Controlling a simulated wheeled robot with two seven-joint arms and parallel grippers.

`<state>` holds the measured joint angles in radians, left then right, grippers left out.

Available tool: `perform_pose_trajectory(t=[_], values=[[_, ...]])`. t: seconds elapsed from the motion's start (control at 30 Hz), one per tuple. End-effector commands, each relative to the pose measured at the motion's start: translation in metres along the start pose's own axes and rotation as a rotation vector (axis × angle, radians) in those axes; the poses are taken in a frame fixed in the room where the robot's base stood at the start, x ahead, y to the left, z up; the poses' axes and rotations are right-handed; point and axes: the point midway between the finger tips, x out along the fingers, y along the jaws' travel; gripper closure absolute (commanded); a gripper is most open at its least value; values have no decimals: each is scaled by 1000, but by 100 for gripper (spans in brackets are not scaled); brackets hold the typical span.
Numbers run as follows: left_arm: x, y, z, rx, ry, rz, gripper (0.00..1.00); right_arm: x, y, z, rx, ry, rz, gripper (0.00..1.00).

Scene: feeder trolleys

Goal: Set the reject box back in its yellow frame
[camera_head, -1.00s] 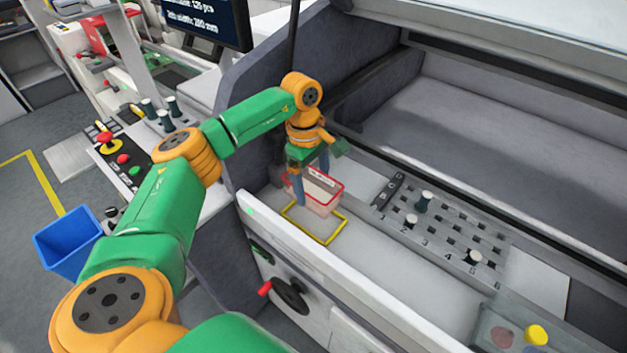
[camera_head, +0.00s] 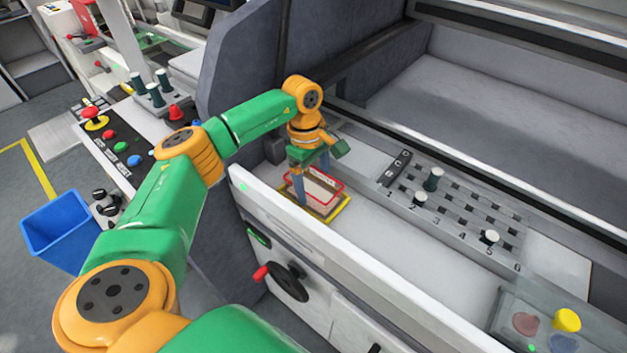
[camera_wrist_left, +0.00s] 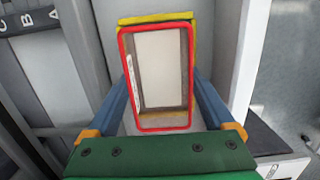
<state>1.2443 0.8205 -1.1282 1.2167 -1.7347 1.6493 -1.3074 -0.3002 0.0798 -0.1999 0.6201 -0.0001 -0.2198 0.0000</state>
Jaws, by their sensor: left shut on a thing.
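The reject box (camera_head: 326,183), pale with a red rim, is held between the two blue fingers of my left gripper (camera_head: 313,186). The yellow frame (camera_head: 341,208) lies on the light deck, and its near and right edges show around the box's lower part. In the left wrist view the box (camera_wrist_left: 186,124) is upright and looks empty inside, with a finger of my gripper (camera_wrist_left: 163,103) on each side. The frame (camera_wrist_left: 155,18) shows there past the far rim and along the right. I cannot tell whether the box touches the deck. My right gripper is not in view.
A slotted plate (camera_head: 460,215) with several pegs lies to the right on the deck. A front rail (camera_head: 290,224) runs along the near side. A grey side panel (camera_head: 240,85) stands left of the gripper. A blue bin (camera_head: 60,232) is at the far left.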

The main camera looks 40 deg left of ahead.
Motion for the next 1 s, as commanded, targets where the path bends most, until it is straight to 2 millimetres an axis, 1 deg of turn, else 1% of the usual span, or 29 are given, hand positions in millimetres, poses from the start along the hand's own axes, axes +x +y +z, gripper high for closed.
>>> perform_pose_trajectory(t=[0.3,0.33,0.37,0.77,1.0], values=[[0,0,0,0,0,0,71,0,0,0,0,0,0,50],[0,0,0,0,0,0,5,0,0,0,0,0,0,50],[0,0,0,0,0,1,0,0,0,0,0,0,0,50],[-2,0,0,0,0,0,0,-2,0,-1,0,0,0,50],[-25,0,3,0,0,1,0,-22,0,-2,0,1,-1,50]])
